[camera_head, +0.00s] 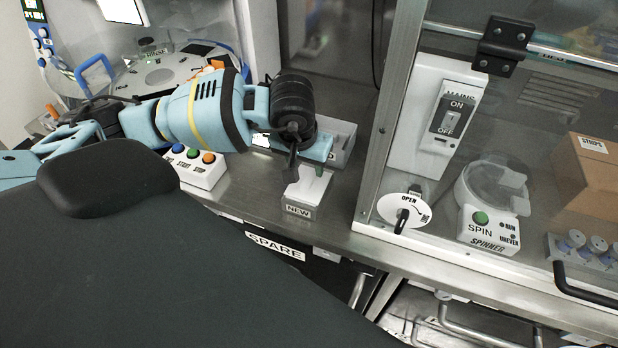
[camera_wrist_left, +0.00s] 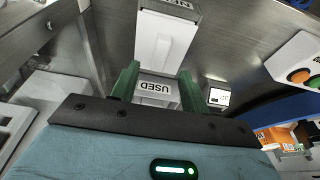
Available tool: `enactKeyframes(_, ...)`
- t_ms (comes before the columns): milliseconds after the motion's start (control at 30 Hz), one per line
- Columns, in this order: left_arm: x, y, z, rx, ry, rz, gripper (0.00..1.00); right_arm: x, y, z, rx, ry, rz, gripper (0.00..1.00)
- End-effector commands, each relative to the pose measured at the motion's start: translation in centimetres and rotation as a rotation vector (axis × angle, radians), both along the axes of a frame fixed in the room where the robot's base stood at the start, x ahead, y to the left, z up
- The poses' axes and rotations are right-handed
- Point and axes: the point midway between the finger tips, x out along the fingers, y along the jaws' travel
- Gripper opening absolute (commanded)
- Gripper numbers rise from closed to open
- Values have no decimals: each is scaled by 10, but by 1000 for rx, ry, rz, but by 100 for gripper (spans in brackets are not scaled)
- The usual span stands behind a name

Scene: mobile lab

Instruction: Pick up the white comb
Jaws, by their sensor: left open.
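I cannot clearly tell a white comb apart in either view. A white holder marked NEW (camera_head: 303,192) stands near the counter's front edge, and its pale top also shows in the left wrist view (camera_wrist_left: 163,42). My left gripper (camera_head: 308,170) is low over the counter beside this holder, partly covering it. In the left wrist view its green fingers (camera_wrist_left: 158,76) are apart with nothing held between them. A label reading USED (camera_wrist_left: 156,90) shows between the fingers. My right gripper is in neither view.
A grey tray (camera_head: 342,140) lies behind my left gripper. A button box (camera_head: 197,167) stands to the left. Bare counter (camera_head: 255,190) lies between button box and holder.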

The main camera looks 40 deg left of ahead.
Motion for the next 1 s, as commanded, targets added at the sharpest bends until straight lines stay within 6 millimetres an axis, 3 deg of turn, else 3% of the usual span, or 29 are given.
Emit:
enactKeyframes(167, 1, 0, -7, -1, 2, 1, 45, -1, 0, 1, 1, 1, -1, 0)
enactKeyframes(500, 12, 3, -48, -1, 2, 2, 45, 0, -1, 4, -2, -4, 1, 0)
enactKeyframes(767, 13, 3, -50, -1, 0, 1, 45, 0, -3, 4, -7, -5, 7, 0)
enactKeyframes(1000, 13, 3, -50, -1, 0, 1, 17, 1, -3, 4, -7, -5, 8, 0)
